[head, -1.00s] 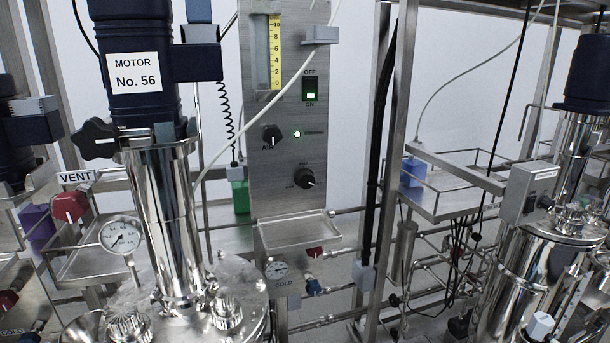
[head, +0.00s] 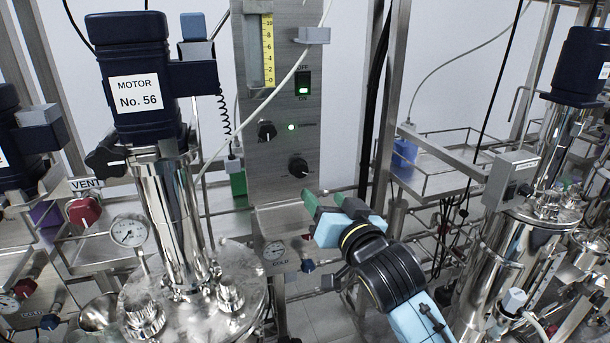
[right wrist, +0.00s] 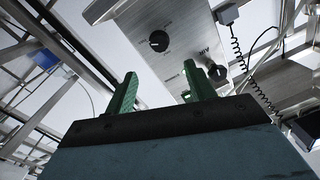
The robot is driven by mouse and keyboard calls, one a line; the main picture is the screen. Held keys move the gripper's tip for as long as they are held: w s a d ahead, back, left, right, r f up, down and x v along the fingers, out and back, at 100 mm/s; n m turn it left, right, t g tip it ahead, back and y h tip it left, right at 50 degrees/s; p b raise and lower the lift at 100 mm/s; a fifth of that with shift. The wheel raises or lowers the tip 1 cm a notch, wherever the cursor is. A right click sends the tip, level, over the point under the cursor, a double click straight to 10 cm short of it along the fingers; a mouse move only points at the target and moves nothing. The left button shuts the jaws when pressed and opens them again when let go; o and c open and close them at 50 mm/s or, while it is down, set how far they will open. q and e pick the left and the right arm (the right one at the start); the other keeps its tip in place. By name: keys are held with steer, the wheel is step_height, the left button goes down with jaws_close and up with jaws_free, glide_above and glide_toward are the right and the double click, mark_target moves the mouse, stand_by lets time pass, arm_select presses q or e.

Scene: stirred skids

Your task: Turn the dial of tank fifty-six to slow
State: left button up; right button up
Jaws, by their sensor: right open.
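The tank's motor (head: 130,75) carries a "MOTOR No. 56" label, in the head view at left. Beside it stands a steel control panel (head: 280,190). Low on the panel is a round black dial (head: 298,167); its scale is too small to read. The dial also shows in the right wrist view (right wrist: 159,41), beyond the fingertips. My right gripper (head: 323,201) is open and empty, below and right of the dial and apart from it. Its green fingers (right wrist: 161,75) stand apart in the wrist view. My left gripper is not in view.
A pale hose (head: 285,85) crosses the panel. A pressure gauge (head: 129,230) and red vent valve (head: 84,211) stand at left.

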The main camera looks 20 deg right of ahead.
mark_target(302, 171)
steer(key=w, duration=0.7)
steer(key=w+a+b, duration=0.1)
steer(key=w, duration=0.3)
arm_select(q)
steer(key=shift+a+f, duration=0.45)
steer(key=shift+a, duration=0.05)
arm_select(e)
steer(key=c, duration=1)
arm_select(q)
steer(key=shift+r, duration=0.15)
